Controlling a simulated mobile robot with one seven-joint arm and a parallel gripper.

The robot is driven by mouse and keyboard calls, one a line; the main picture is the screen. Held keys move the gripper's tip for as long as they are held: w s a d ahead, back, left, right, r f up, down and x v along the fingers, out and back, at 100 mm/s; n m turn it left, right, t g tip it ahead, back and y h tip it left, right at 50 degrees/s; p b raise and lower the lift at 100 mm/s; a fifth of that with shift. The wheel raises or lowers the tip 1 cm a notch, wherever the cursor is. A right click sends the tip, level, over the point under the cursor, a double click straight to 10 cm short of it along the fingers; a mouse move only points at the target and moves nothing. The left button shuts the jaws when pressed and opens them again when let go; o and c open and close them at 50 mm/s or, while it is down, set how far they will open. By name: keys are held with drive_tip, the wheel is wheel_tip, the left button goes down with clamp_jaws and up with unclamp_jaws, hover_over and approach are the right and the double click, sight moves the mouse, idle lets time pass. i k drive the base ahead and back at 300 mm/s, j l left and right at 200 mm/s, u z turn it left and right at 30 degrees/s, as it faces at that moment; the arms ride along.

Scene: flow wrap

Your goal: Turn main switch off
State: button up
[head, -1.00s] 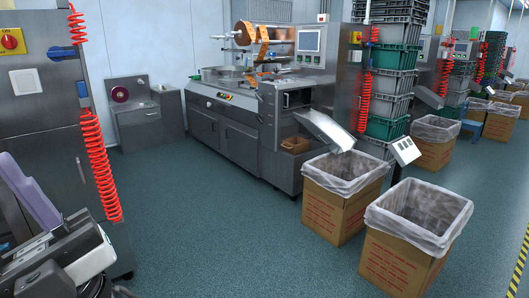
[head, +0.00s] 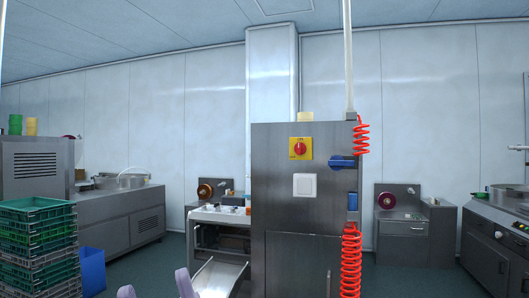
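The main switch (head: 300,148) is a red rotary knob on a yellow square plate. It sits high on the front of a grey metal cabinet (head: 285,216), a little right of centre. Its exact knob angle is too small to read surely. Two lavender finger tips of my gripper (head: 155,290) poke up at the bottom edge, left of the cabinet. They stand apart with nothing seen between them. The rest of my gripper is cut off by the frame. It is well below and left of the switch, not touching it.
A blue lever handle (head: 343,162) and a red coiled hose (head: 351,260) run down the cabinet's right edge. A white square plate (head: 305,185) sits under the switch. A metal chute (head: 217,278) stands left of the cabinet. Green crates (head: 37,245) are stacked far left.

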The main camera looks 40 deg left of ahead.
sight(300, 148)
drive_tip(key=i+j+u, duration=0.2)
drive_tip(key=i+u, duration=0.55)
drive_tip(key=i, duration=0.2)
